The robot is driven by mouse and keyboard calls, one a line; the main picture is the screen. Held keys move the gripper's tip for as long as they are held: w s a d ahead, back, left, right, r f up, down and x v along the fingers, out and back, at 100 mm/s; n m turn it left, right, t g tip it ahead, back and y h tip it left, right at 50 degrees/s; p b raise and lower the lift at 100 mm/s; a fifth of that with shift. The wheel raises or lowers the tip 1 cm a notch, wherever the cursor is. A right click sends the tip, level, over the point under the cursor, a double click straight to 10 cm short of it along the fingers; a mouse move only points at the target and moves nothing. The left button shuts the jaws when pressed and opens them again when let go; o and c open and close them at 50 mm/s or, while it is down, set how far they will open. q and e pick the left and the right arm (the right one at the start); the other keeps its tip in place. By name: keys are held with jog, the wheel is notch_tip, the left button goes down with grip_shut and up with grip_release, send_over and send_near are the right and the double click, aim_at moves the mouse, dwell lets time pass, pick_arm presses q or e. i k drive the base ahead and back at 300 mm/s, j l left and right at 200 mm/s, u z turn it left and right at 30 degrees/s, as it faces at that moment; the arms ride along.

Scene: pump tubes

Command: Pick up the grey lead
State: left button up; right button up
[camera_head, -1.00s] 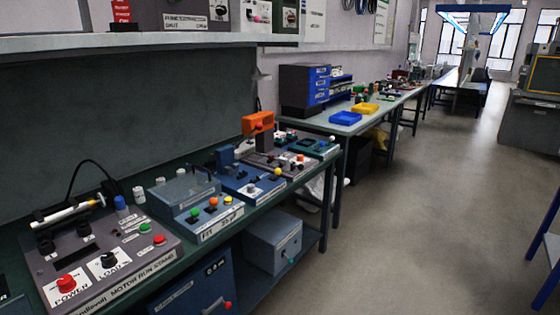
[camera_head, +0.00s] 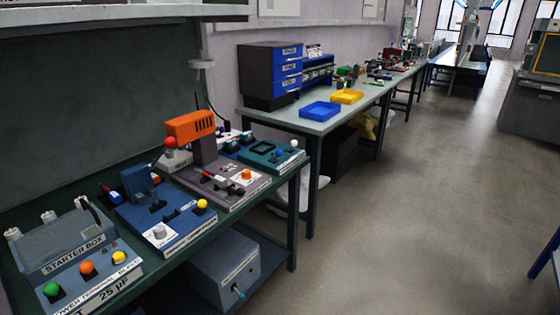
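I cannot pick out a grey lead for certain in the head view. A short dark curved piece (camera_head: 92,212) stands at the right end of the grey starter box (camera_head: 68,243); I cannot tell whether it is a lead. Small dark and red parts lie on the grey stand (camera_head: 232,196) with the orange head (camera_head: 191,127), too small to identify. Neither of my grippers is in view.
A blue unit (camera_head: 165,215) and a green board (camera_head: 272,157) share the near bench. A grey box (camera_head: 226,265) sits on its lower shelf. The far bench holds blue drawers (camera_head: 290,68), a blue tray (camera_head: 321,111) and a yellow tray (camera_head: 347,97). Floor (camera_head: 430,220) at right is clear.

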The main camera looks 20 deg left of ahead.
aim_at(222, 182)
jog(key=i, duration=0.75)
jog(key=i+l, duration=0.15)
jog(key=i, duration=0.65)
jog(key=i+u, duration=0.4)
jog(key=i+l+u, duration=0.15)
jog(key=u, duration=0.25)
jog(key=i+l+u, duration=0.25)
jog(key=u, duration=0.15)
